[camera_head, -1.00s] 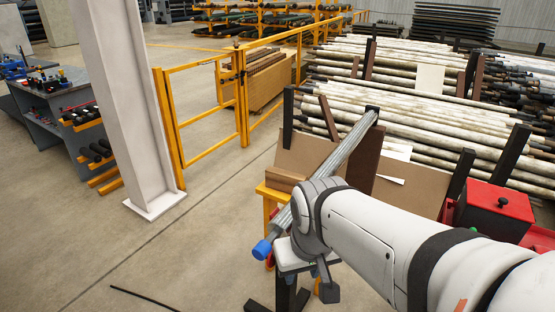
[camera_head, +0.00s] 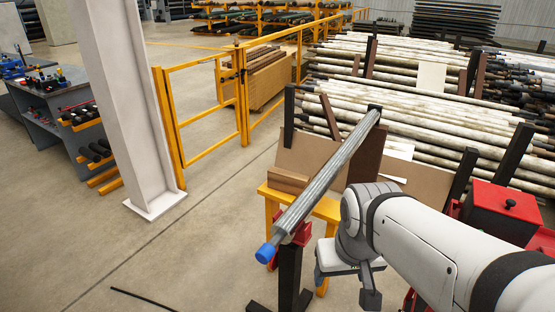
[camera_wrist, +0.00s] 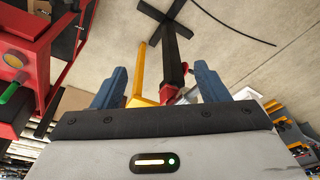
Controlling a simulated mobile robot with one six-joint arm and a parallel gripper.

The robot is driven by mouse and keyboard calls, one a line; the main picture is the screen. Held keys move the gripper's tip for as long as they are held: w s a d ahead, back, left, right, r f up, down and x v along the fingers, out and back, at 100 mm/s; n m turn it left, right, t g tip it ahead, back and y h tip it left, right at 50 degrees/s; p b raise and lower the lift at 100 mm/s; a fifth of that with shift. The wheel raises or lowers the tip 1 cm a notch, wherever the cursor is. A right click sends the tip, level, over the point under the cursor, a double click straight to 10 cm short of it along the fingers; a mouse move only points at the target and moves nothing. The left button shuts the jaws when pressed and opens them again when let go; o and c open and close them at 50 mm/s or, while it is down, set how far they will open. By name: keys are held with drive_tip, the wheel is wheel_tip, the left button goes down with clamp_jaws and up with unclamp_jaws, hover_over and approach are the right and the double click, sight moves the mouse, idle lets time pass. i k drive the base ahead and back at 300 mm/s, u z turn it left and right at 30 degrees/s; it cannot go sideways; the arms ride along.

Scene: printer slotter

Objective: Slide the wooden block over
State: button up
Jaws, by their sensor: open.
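The wooden block (camera_head: 289,180) is brown and lies on the left part of a yellow stool (camera_head: 328,207), left of a long grey pipe. It looks like one or two stacked pieces; I cannot tell which. I do not make it out in the wrist view. My gripper (camera_wrist: 160,85) is open, with two blue-grey fingers apart and nothing visible between them. In the head view, my gripper is low in front, right of the pipe and stool and apart from the block.
A red box (camera_head: 500,210) stands at right. Racks of pipes (camera_head: 430,115) fill the back. A pale column (camera_head: 125,100) stands left, with open floor between.

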sight(283, 182)
drive_tip(key=u, duration=1.8)
drive_tip(key=i, duration=2.6)
drive_tip(key=z, duration=2.1)
drive_tip(key=i, duration=0.4)
drive_tip(key=u, duration=0.1)
